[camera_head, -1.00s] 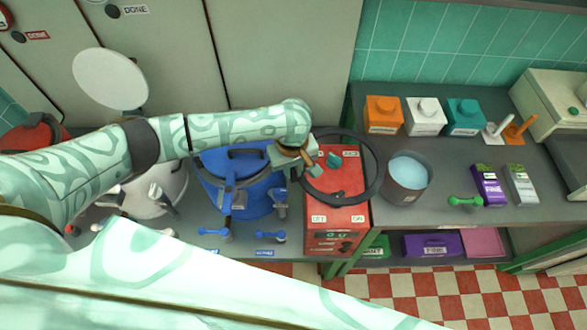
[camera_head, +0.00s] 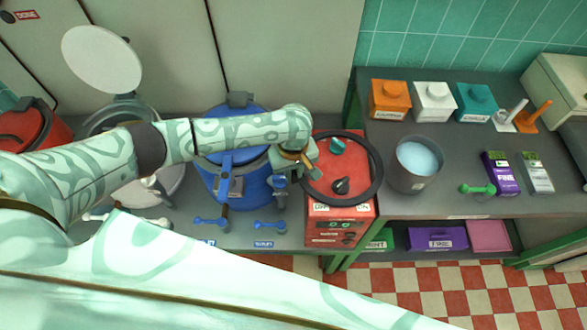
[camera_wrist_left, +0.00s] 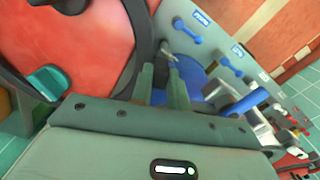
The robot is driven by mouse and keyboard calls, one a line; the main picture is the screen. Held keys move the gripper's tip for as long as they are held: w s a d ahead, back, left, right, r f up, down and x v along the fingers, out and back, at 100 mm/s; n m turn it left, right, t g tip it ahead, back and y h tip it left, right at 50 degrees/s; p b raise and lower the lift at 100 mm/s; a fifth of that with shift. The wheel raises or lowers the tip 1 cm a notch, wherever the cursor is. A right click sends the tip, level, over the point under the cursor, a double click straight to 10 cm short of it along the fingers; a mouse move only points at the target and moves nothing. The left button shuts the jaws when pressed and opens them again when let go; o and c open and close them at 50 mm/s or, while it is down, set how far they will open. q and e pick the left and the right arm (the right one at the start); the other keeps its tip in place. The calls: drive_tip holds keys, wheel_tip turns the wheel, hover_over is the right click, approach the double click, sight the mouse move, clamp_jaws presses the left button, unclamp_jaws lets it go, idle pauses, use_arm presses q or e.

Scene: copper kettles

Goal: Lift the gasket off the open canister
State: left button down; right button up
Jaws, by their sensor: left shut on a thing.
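The gasket is a large black ring (camera_head: 380,170). My left gripper (camera_head: 308,165) is shut on its left edge and holds it over a red box with knobs. In the left wrist view the fingers (camera_wrist_left: 161,72) meet the ring (camera_wrist_left: 145,45) at its edge. The open canister (camera_head: 168,186) is the white one at the left, with its round white lid (camera_head: 103,60) raised. My left arm crosses in front of its mouth and hides much of it. The gasket is well to the right of this canister. My right gripper does not show.
A blue canister (camera_head: 225,188), its lid down, stands between the white one and the red box (camera_head: 335,225). A red canister (camera_head: 30,135) is at far left. A grey pot (camera_head: 408,180) stands close right of the ring. Blue clamp-like pieces (camera_head: 212,222) lie in front.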

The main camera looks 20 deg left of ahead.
use_arm(q)
drive_tip(key=c, duration=1.3)
unclamp_jaws()
wheel_tip(320, 180, up, 16)
drive_tip(key=p, duration=0.6)
drive_tip(key=shift+r, duration=0.2)
